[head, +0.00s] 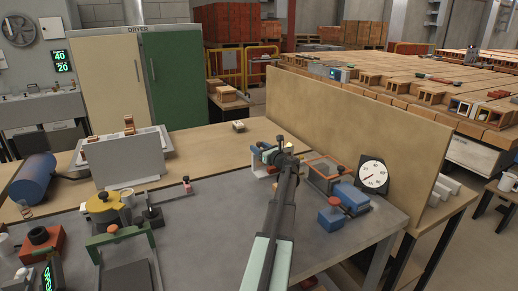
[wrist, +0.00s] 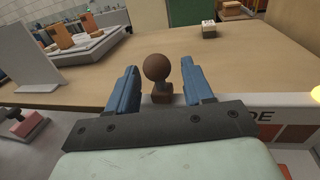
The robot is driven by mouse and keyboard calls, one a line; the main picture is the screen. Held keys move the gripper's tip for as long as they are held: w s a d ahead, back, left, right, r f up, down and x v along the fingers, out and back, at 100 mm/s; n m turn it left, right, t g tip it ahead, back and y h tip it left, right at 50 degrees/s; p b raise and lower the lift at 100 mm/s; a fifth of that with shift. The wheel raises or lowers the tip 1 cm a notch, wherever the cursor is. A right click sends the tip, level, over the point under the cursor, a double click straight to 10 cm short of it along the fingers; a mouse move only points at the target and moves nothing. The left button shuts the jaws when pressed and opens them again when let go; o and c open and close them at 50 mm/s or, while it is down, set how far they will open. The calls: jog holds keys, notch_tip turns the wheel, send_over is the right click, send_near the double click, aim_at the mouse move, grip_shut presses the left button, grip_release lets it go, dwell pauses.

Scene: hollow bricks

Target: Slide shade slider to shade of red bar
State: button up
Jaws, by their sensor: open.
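My gripper (wrist: 160,68) is open, with one blue finger on each side of a brown ball knob (wrist: 158,67). The knob stands on a short dark stem and brown block. I see a gap between the ball and each finger. In the head view my gripper (head: 265,153) is at the back of the grey bench, and my arm hides much of the panel.
A tan upright board (head: 355,120) closes off the right side. A round dial (head: 374,175), an orange-rimmed tray (head: 323,167) and blue blocks (head: 353,197) stand right of my arm. The wooden surface behind the gripper is mostly clear.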

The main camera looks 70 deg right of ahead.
jog(key=shift+w+d, duration=0.15)
jog(key=shift+w, duration=0.15)
grip_shut()
dwell(0.4)
